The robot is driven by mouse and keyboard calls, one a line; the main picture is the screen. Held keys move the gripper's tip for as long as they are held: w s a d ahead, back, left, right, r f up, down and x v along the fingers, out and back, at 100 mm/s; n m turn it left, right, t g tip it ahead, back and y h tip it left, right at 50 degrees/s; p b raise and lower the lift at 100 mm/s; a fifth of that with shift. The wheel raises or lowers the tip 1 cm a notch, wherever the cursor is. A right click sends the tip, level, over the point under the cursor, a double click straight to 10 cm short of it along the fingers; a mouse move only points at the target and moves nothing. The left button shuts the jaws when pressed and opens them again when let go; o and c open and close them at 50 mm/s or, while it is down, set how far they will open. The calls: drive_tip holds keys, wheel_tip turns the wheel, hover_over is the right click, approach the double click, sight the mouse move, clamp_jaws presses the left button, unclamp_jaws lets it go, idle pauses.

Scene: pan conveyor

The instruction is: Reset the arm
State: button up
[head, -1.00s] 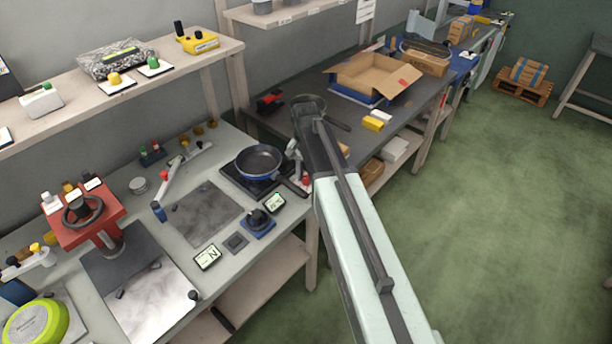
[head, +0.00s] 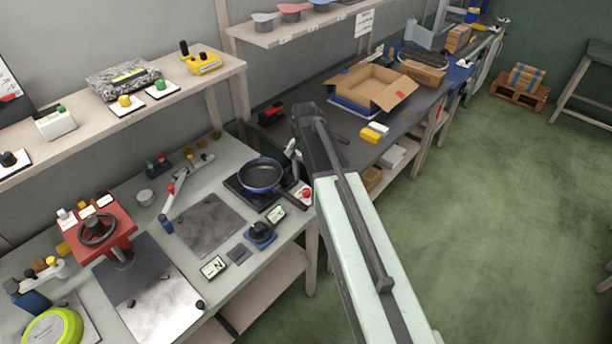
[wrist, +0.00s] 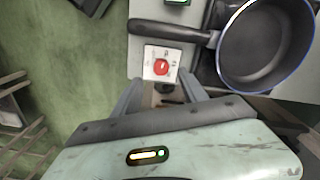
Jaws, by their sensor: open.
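My arm reaches up the middle of the head view, with my gripper (head: 306,112) at its far end, over the seam between the light bench and the dark table. The wrist view shows my gripper's two fingers (wrist: 161,90) apart, with nothing seen between them. A red knob on a white plate (wrist: 161,65) lies just beyond the fingertips there. A black pan with a blue rim (head: 262,175) sits on a dark square plate on the bench, left of my arm; the pan (wrist: 265,45) also shows at the wrist view's upper right.
The light bench (head: 215,272) holds a red handwheel unit (head: 97,228), a green-yellow disc (head: 52,328) and several controls. An open cardboard box (head: 372,88) stands on the dark table. Shelves run above.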

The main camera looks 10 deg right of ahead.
drive_tip(key=shift+r, duration=0.65)
drive_tip(key=shift+f, duration=0.15)
drive_tip(key=shift+s, duration=0.3)
drive_tip(key=s+n, duration=0.6)
drive_tip(key=s, duration=0.8)
drive_tip(key=shift+n, duration=0.3)
